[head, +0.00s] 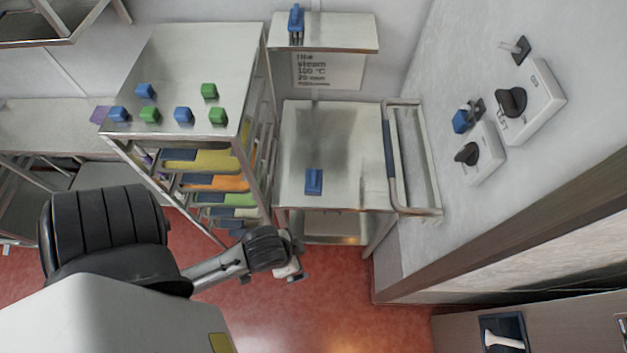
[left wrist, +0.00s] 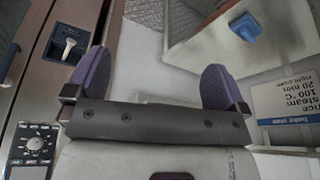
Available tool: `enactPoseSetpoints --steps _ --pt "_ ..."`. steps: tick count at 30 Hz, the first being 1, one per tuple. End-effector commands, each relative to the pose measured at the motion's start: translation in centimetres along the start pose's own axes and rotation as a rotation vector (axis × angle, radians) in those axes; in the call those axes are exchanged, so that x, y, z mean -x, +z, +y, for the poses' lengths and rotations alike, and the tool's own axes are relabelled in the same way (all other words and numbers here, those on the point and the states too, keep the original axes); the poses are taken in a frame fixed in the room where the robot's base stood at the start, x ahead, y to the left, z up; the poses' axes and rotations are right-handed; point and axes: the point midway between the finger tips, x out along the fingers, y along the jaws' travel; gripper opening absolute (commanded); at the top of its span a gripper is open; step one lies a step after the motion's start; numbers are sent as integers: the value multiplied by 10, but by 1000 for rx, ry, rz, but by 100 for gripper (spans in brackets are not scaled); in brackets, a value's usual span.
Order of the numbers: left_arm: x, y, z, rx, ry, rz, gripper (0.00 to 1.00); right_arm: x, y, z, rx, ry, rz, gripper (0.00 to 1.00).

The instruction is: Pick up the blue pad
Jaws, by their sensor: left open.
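A blue pad (head: 313,181) lies on the metal cart top in the middle of the head view. A second blue piece (head: 296,22) is on the small wall shelf behind it. My left gripper (head: 292,272) is low in front of the cart, apart from the pad, and partly hidden by my arm. In the left wrist view, its two purple fingers (left wrist: 158,78) are wide apart with nothing between them. A blue piece (left wrist: 246,26) also shows there on a pale surface; I cannot tell which one it is. My right gripper is not in view.
A metal cart (head: 350,120) has a side handle (head: 392,170). Left of it, a rack (head: 190,60) carries blue and green blocks, with coloured trays below. A wall panel with knobs (head: 510,102) stands on the right. The red floor (head: 330,290) before the cart is clear.

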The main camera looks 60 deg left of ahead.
Motion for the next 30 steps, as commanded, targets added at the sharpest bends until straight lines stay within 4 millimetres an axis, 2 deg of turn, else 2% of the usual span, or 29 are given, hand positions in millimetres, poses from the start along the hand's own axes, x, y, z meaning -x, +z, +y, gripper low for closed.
enactPoseSetpoints --steps 2,5,11,15,18,21,24,27,30 --pt "3 -11 -1 1 -2 23 100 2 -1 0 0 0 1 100" --pt "11 -41 -8 -6 -19 88 100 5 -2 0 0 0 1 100" --pt "48 -131 -42 -66 -113 284 100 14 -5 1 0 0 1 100" --pt "49 -186 -77 -105 -202 316 100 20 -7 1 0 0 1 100" --pt "34 -222 -111 -120 -256 275 100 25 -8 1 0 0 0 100" --pt "12 -249 -150 -114 -287 202 100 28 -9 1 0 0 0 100" --pt "-14 -264 -192 -74 -296 117 100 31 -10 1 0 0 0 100" --pt "-43 -264 -234 13 -286 25 100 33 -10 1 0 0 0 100" --pt "-76 -246 -271 141 -262 -75 100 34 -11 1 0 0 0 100"
